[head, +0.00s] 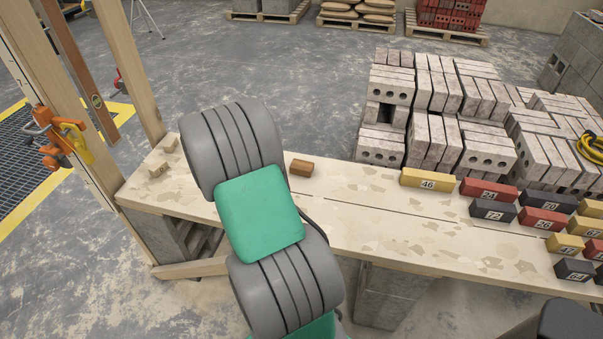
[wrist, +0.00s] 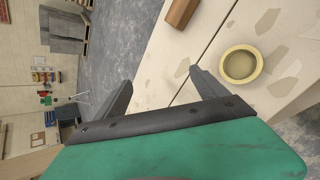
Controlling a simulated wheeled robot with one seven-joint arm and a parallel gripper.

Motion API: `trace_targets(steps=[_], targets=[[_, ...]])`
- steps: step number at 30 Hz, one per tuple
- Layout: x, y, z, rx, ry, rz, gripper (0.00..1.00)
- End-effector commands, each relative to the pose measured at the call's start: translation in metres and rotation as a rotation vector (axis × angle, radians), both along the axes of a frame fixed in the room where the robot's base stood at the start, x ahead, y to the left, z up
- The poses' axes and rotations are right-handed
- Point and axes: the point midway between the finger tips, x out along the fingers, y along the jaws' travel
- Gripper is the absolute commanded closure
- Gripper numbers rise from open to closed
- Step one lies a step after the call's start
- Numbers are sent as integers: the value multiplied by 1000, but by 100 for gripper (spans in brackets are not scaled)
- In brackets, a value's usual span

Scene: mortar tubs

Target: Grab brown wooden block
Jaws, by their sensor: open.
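The brown wooden block (head: 301,167) lies on the plank bench (head: 370,205), just right of my grey and green arm in the head view. In the wrist view the brown block (wrist: 181,12) is at the top edge, partly cut off by the frame. My gripper (wrist: 158,88) is open and empty in the wrist view, its two dark fingers spread. The block is beyond the fingertips and apart from them. In the head view my arm hides the gripper.
A round yellowish tub (wrist: 240,65) stands on the bench right of the fingers. Numbered yellow (head: 427,180), red and black blocks crowd the right end. Stacked bricks (head: 435,110) stand behind. A wooden post (head: 140,80) rises at left.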

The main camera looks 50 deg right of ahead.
Motion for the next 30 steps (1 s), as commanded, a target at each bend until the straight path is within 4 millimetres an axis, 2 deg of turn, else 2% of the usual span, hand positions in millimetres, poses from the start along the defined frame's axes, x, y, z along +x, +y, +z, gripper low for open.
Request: trace_targets(steps=[1, 3, 6, 11, 24, 30], targets=[[-14, -39, -39, -130, 130, 65, 13], [-30, -82, -68, -318, 312, 172, 7], [-49, -117, -96, -498, 519, 284, 0], [-57, -138, -111, -604, 649, 355, 0], [-29, -191, -139, -605, 649, 358, 0], [-27, -194, -140, -604, 648, 359, 0]])
